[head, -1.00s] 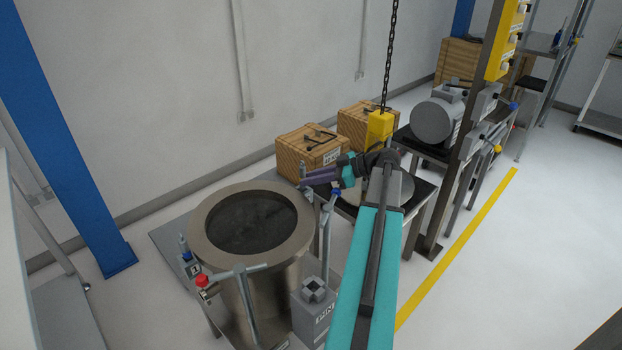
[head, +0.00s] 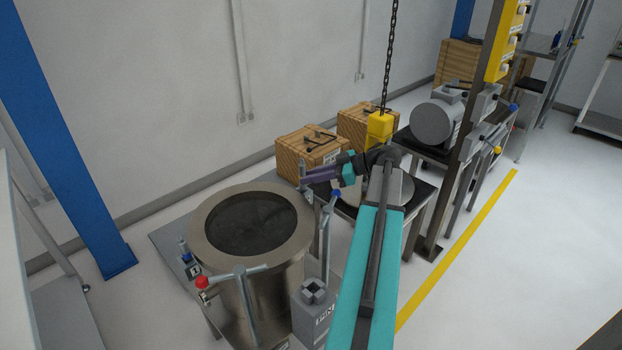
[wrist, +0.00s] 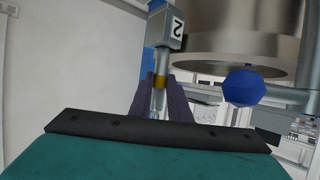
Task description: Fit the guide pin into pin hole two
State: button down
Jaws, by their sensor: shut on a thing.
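The guide pin (wrist: 161,66) is a slim grey rod with a gold band. My gripper (wrist: 158,98) is shut on it with two purple fingers. In the wrist view, which appears upside down, the pin's far end meets a grey block (wrist: 168,32) marked 2. I cannot tell how far the pin is in; the hole's mouth is hidden.
The open steel chamber (head: 203,240) is left of my gripper. A blue knob (head: 336,194) stands close by, also large in the wrist view (wrist: 243,86). A block marked 1 (head: 194,269) is at the chamber's left. A yellow hoist block (head: 379,128) hangs behind my arm; wooden crates (head: 300,158) stand behind.

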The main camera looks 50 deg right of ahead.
jog(key=shift+r, duration=0.85)
jog(key=shift+b, duration=0.7)
dwell(2.2)
jog(key=shift+f+b, duration=1.2)
jog(key=shift+f, duration=0.4)
dwell(0.6)
jog(key=c, duration=1.6)
grip_release()
jog(key=p+v, duration=0.1)
jog(key=v, duration=1.3)
jog(key=shift+a+f, duration=0.1)
